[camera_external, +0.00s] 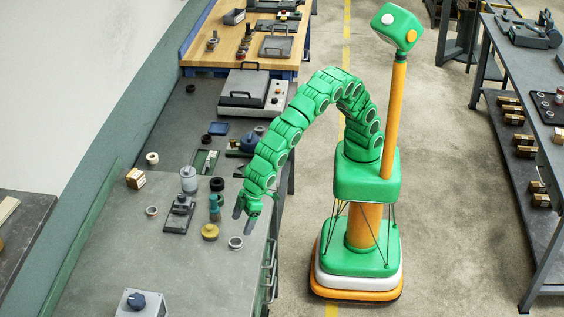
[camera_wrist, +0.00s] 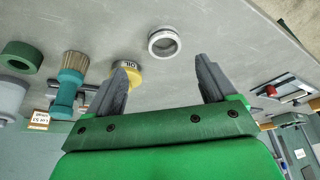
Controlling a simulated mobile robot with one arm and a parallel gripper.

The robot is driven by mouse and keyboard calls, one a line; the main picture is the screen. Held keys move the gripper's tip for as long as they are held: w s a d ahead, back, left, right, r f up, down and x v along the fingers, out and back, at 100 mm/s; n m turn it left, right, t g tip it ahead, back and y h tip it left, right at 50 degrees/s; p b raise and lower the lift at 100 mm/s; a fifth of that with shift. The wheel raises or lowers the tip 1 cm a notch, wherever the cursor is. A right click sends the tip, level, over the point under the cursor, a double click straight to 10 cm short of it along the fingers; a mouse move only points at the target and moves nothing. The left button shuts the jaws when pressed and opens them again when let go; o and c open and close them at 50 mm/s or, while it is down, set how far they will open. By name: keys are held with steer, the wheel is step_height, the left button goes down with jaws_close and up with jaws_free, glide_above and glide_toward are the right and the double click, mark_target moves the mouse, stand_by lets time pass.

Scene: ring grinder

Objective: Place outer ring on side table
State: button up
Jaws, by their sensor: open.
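A silver metal ring (camera_external: 236,242), which looks like the outer ring, lies flat near the right edge of the grey bench (camera_external: 205,275). In the wrist view the ring (camera_wrist: 164,41) shows just beyond the gap between my fingertips, with nothing touching it. My gripper (camera_external: 243,217) is open and empty over the bench edge, pointing down; both fingers also show in the wrist view (camera_wrist: 164,63). A second, similar ring (camera_external: 151,211) lies farther left on the bench. I cannot tell which surface is the side table.
Close to my gripper stand a yellow OIL container (camera_external: 210,232), a teal brush (camera_wrist: 71,78) and a green ring (camera_wrist: 22,57). A black fixture (camera_external: 179,215) and a grey box with a knob (camera_external: 143,303) are on the bench. The bench front is mostly clear.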

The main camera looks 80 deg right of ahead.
mark_target(237, 238)
stand_by(0.3)
steer(key=n, duration=0.2)
steer(key=w+n+g+y, duration=0.1)
steer(key=n, duration=0.1)
steer(key=shift+s+x, duration=0.15)
steer(key=shift+x, duration=1.75)
steer(key=shift+s+x, duration=0.1)
steer(key=shift+x, duration=1.8)
